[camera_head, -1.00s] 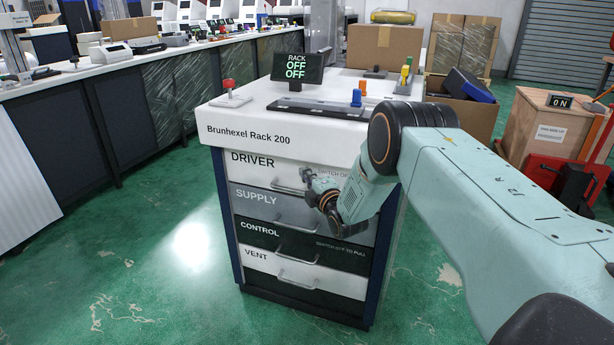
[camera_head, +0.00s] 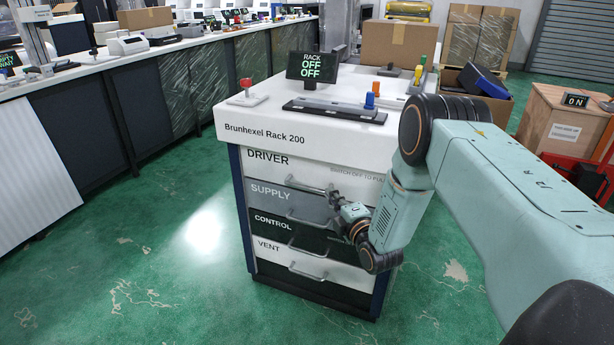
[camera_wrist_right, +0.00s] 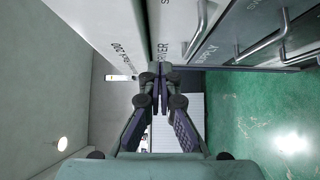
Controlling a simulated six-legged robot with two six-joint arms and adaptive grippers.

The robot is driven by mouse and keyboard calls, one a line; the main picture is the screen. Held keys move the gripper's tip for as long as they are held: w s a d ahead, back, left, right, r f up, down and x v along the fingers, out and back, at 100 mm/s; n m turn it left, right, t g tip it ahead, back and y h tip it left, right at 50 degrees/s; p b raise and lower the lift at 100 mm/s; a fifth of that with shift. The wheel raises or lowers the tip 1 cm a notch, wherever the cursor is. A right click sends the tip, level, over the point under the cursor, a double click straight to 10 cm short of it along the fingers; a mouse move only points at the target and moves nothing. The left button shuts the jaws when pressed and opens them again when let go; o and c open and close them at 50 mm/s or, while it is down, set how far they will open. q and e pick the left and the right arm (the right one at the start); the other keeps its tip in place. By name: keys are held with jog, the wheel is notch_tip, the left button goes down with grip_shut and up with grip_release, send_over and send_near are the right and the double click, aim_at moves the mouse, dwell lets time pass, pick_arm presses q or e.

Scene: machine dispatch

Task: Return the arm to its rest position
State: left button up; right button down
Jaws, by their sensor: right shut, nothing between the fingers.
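My right arm reaches in from the right in the head view. Its gripper (camera_head: 331,190) is shut and empty, in front of the drawer fronts of the Brunhexel rack (camera_head: 232,127), near the right end of the DRIVER drawer's handle (camera_head: 305,186). I cannot tell whether it touches that handle. In the right wrist view the two fingers (camera_wrist_right: 160,85) are together with nothing between them, and drawer handles (camera_wrist_right: 265,42) show above right. The DRIVER, SUPPLY, CONTROL and VENT drawers look closed. My left gripper is not in view.
On the rack top stand a display (camera_head: 312,67) reading RACK OFF OFF, a red switch (camera_head: 246,84), a blue knob (camera_head: 370,101) and an orange one (camera_head: 376,87). A wooden crate (camera_head: 562,125) stands at the right. Green floor (camera_head: 150,230) is clear at left.

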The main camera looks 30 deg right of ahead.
jog(key=shift+f, duration=0.1)
jog(key=s+a+f+m+g+y, duration=0.1)
jog(key=s+a+f+m+g, duration=0.4)
jog(key=s+f+m, duration=0.3)
jog(key=s+a+f+m+g, duration=0.45)
jog(key=s+f+m, duration=0.2)
jog(key=s, duration=0.25)
pick_arm(q)
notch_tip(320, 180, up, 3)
jog(key=p, duration=0.3)
pick_arm(e)
jog(key=s+a+m+g, duration=0.1)
jog(key=s+a+g, duration=0.1)
jog(key=s, duration=0.7)
jog(key=s+a+r+g, duration=0.1)
jog(key=s+a+g, duration=0.2)
jog(key=s, duration=0.6)
jog(key=s+a+r+m+g, duration=0.1)
jog(key=s+a+g, duration=0.2)
jog(key=s, duration=0.6)
jog(key=shift+a+m+y, duration=0.25)
jog(key=shift+m+y, duration=0.1)
jog(key=shift+y, duration=0.05)
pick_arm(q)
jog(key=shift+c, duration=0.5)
pick_arm(e)
jog(key=shift+g, duration=0.25)
